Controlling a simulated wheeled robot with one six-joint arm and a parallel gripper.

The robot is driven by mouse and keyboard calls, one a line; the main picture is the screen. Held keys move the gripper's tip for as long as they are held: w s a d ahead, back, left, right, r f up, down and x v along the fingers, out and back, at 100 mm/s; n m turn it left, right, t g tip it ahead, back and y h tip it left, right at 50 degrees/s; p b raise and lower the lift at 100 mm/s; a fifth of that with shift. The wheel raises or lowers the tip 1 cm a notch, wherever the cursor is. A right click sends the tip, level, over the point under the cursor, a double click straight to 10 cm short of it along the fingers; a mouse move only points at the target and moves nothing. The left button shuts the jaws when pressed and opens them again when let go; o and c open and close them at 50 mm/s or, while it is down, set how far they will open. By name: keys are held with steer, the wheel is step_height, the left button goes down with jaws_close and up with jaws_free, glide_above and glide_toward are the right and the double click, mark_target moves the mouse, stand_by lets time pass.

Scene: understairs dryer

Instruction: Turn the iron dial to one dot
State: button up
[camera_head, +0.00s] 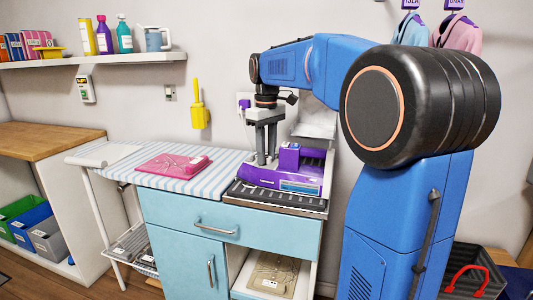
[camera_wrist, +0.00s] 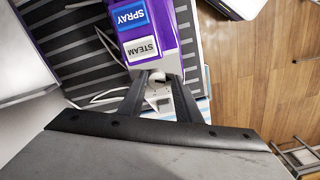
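The purple iron (camera_head: 285,176) sits on a dark ridged rest at the right end of the cabinet top. In the wrist view its purple body (camera_wrist: 158,30) carries a blue SPRAY label and a pale STEAM label. A small whitish round part, perhaps the dial (camera_wrist: 157,96), shows between my fingers; its dots cannot be made out. My gripper (camera_wrist: 160,80) points down at the iron with its two fingers apart, one on each side of this part. I cannot tell whether they touch it. In the head view my gripper (camera_head: 265,160) is above the iron's left part.
A striped cloth (camera_head: 195,178) with a pink pad (camera_head: 174,164) lies left of the iron. The ridged rest (camera_head: 270,198) reaches the cabinet's front edge. A wall shelf (camera_head: 90,60) with bottles is at upper left. Wooden floor (camera_wrist: 260,70) lies right of the iron in the wrist view.

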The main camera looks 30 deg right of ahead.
mark_target(267, 158)
steer(key=shift+m, duration=0.3)
steer(key=shift+c, duration=0.4)
steer(key=m, duration=0.3)
steer(key=shift+m, duration=2.5)
steer(key=o, duration=0.9)
step_height(267, 158, up, 17)
steer(key=shift+r, duration=0.2)
